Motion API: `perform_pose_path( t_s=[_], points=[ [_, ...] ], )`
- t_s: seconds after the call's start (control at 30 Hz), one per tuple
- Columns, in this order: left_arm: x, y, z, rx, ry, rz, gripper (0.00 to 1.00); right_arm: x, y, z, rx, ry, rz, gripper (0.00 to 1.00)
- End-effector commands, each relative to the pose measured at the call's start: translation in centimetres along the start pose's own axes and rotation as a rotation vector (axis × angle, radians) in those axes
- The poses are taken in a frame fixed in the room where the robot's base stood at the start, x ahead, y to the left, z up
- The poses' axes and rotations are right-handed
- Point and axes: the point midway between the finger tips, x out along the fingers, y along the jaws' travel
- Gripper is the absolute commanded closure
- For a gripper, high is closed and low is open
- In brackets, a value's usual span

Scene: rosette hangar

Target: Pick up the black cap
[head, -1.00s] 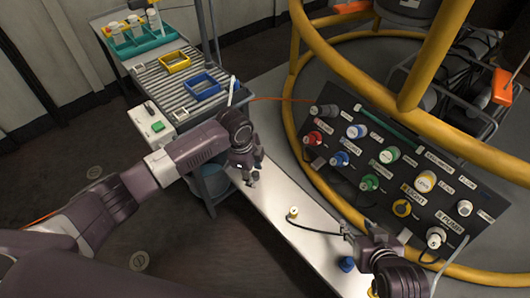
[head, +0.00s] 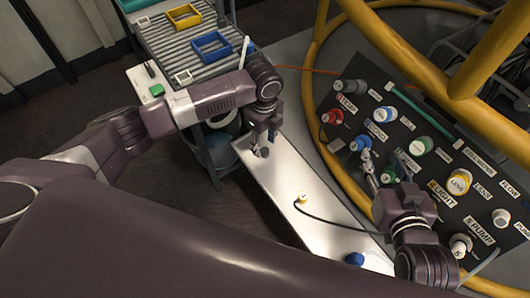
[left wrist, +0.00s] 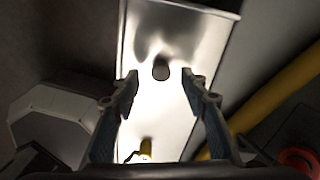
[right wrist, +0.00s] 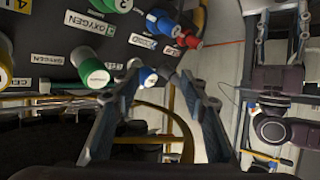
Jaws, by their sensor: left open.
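The black cap (head: 263,152) lies on the pale metal shelf (head: 286,186), near the shelf's far-left end. My left gripper (head: 262,143) is open above it, pointing down. In the left wrist view, the dark round cap (left wrist: 161,70) shows between the spread fingertips (left wrist: 160,76), with no finger visibly touching it. My right gripper (head: 367,160) is open and empty in front of the control panel. In the right wrist view, its fingertips (right wrist: 164,74) are near a blue-and-white knob (right wrist: 147,76); contact is unclear.
A yellow-topped connector (head: 302,199) with a dark cable and a blue cap (head: 354,259) are further along the shelf. The panel (head: 400,130) carries several coloured knobs. Yellow rails (head: 321,60) ring it. A ribbed cart (head: 190,45) with yellow and blue frames stands behind.

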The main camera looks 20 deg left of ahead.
Motion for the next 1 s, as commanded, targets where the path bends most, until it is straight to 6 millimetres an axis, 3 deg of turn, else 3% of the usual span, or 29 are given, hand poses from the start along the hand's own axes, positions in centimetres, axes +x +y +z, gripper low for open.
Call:
perform_pose_path(
  t_s=[0.3,0.5,0.87,1.0],
  points=[
    [2.8,-0.1,-0.3,-0.001,0.000,0.001,0.59,-0.1,-0.9,-6.8,0.002,0.309,-0.018,0.60],
    [4.0,-0.1,-0.3,-0.001,-0.001,0.000,0.59,-1.1,-1.3,-10.0,0.005,0.457,-0.027,0.60],
    [4.3,-0.1,-0.3,-0.001,-0.001,-0.001,0.59,-1.5,-1.4,-11.0,0.006,0.499,-0.029,0.60],
    [4.3,-0.1,-0.3,-0.001,-0.001,-0.001,0.75,-1.5,-1.4,-11.0,0.006,0.499,-0.029,0.60]
  ],
)
